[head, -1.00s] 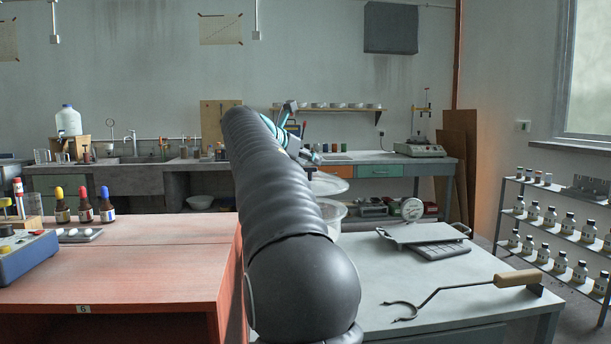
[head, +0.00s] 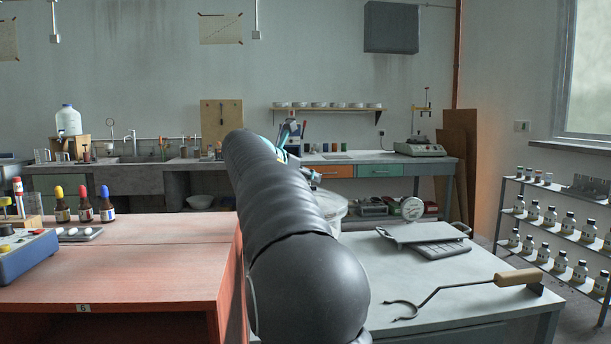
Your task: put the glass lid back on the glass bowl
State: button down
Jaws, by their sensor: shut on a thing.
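The glass bowl (head: 336,222) stands at the back left of the pale grey bench top, mostly hidden behind my arm. The glass lid (head: 334,198) is low at the bowl's rim, and its left part is hidden by my arm. I cannot tell whether it is fully seated on the rim. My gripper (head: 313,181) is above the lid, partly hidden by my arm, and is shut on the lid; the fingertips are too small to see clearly.
On the pale bench (head: 400,290), a balance (head: 425,233) stands right of the bowl and a wooden-handled clamp tool (head: 465,291) lies at the front right. The red bench (head: 150,260) with dropper bottles (head: 84,206) is at left.

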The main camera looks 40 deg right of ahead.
jog(key=shift+f, duration=0.2)
jog(key=c, duration=0.7)
grip_release()
jog(key=shift+r, duration=0.3)
jog(key=v, duration=1.2)
jog(key=shift+r, duration=0.2)
